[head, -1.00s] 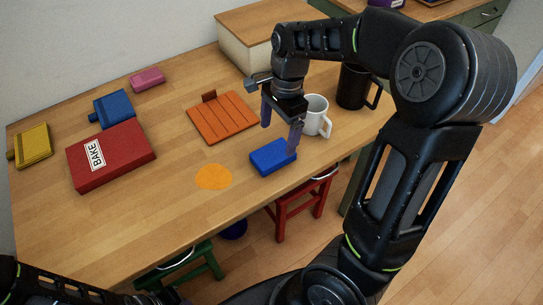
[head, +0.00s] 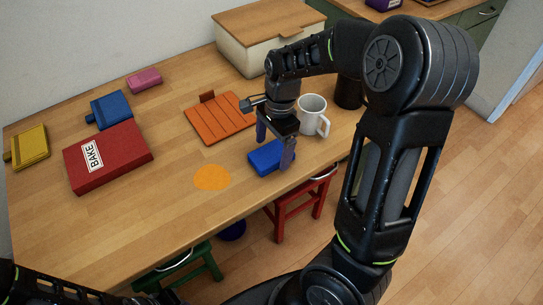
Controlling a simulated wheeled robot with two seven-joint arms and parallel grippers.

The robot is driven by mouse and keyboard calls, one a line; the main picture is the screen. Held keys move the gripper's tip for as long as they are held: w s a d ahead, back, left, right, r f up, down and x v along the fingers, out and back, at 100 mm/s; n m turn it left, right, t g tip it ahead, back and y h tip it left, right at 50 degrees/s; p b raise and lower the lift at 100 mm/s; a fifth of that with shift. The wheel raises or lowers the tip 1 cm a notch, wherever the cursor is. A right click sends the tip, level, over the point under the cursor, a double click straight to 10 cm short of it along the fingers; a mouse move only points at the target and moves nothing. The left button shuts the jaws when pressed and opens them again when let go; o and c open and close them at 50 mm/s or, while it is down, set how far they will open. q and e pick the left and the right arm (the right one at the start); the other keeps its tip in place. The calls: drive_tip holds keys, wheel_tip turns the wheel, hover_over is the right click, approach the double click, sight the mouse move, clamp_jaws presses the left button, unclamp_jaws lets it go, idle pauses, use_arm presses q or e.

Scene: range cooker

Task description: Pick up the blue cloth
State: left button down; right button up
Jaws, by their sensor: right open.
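The blue cloth (head: 264,158) is a folded, thick rectangular block lying on the wooden table near its front edge. My right gripper (head: 272,153) points down over the cloth. Its fingers are apart, one on the far left side and one on the near right side of the cloth. The near finger hides part of the cloth's right end. I cannot tell whether the fingers touch it. Only part of my left arm shows at the bottom left, and its gripper is out of view.
A white mug (head: 312,115) stands just right of the gripper, with a dark mug (head: 349,92) behind. An orange slatted board (head: 219,117) lies behind the cloth. An orange round patch (head: 211,177) is left of it. A red BAKE box (head: 108,157) lies farther left. A red stool (head: 301,198) stands below.

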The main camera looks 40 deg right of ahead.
sight(272, 153)
drive_tip(key=shift+a+f, duration=0.1)
drive_tip(key=shift+f, duration=0.85)
drive_tip(key=c, duration=1.4)
drive_tip(key=shift+r, duration=0.15)
drive_tip(key=shift+c, duration=0.3)
wheel_tip(272, 153, up, 10)
drive_tip(key=p, duration=0.1)
